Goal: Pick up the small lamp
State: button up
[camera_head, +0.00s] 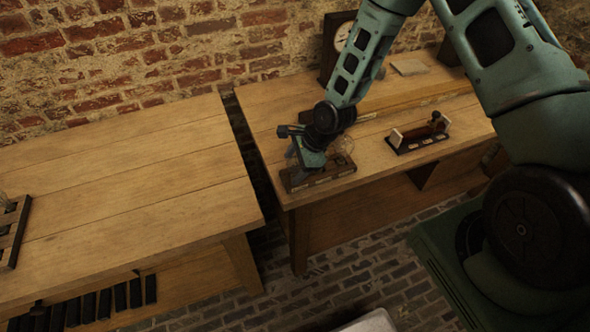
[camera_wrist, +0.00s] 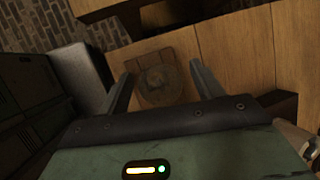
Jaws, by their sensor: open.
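A clear rounded glass shape, which looks like the small lamp (camera_head: 342,146), is partly hidden behind my gripper in the head view. It is at a dark wooden base (camera_head: 345,169) with pale labels, near the front left corner of the right-hand table. In the wrist view a dim round thing (camera_wrist: 158,82), likely the same lamp, shows between the fingers over a square brown board. My gripper (camera_wrist: 161,72) is open, with its two fingers apart on either side of it. In the head view my gripper (camera_head: 308,156) is low over the base. Contact cannot be told.
Another dark base (camera_head: 418,140) with a white piece and a dark piece stands to the right. A clock (camera_head: 343,36) and a pale flat thing (camera_head: 409,67) are at the back. A gap separates the left table (camera_head: 130,180), mostly bare, with a wooden rack (camera_head: 11,235).

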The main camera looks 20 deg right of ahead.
jog(key=shift+f, duration=0.2)
jog(key=c, duration=1.2)
jog(key=shift+w+r, duration=0.1)
jog(key=shift+r, duration=0.1)
